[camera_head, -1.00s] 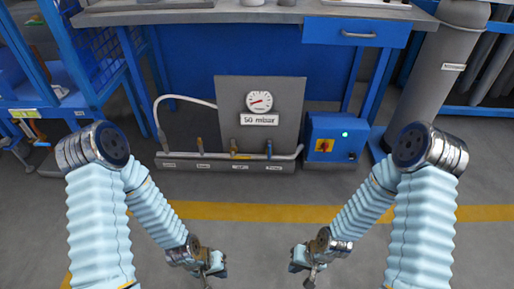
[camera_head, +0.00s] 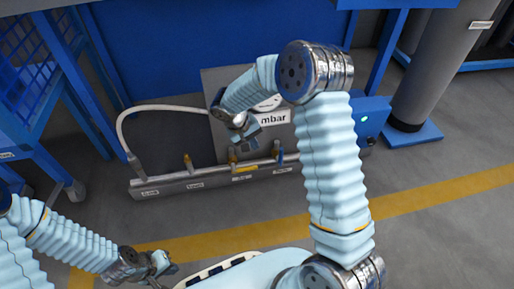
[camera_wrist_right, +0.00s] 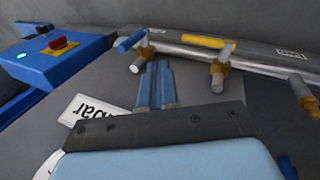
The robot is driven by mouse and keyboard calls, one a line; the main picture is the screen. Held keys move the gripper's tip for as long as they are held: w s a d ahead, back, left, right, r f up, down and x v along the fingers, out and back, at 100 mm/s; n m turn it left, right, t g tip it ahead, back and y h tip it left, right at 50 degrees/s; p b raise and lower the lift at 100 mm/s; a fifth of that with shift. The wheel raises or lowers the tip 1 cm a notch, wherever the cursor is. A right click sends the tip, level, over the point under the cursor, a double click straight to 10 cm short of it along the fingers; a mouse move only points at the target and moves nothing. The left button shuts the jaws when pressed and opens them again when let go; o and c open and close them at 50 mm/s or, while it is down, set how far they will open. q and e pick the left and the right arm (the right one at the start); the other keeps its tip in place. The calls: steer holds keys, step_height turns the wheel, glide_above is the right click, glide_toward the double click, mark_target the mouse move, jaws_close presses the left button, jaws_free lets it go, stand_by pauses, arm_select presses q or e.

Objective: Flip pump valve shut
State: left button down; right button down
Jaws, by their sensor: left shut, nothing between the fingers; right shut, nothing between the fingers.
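The valve pipe (camera_head: 215,175) runs low along the front of the pump panel. A brass-coloured valve (camera_head: 189,162), a yellow-handled valve (camera_head: 245,168) and a blue-handled valve (camera_head: 279,155) show on it. In the right wrist view, the yellow handle (camera_wrist_right: 204,42) lies along the pipe and the blue handle (camera_wrist_right: 130,41) sits at an angle to it. I cannot read which label belongs to the pump. My right gripper (camera_head: 246,132) is shut and empty, above the pipe near the yellow-handled valve, apparently apart from it. My left gripper (camera_head: 163,264) is shut and empty, low over the floor.
A grey panel (camera_head: 222,78) with a gauge stands behind the pipe, partly hidden by my right arm. A blue box (camera_wrist_right: 60,65) with a red knob and green light stands beside it. A white hose (camera_head: 120,120) curves at the left. The floor in front is clear.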

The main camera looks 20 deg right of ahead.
steer(key=shift+f, duration=0.1)
steer(key=b, duration=0.2)
glide_above(279, 160)
steer(key=a, duration=0.2)
step_height(279, 160, down, 9)
steer(key=shift+w+a, duration=0.15)
steer(key=shift+a, duration=0.05)
steer(key=shift+d, duration=0.1)
steer(key=shift+d+y+p, duration=0.15)
steer(key=shift+y+p, duration=0.15)
steer(key=shift+y, duration=0.1)
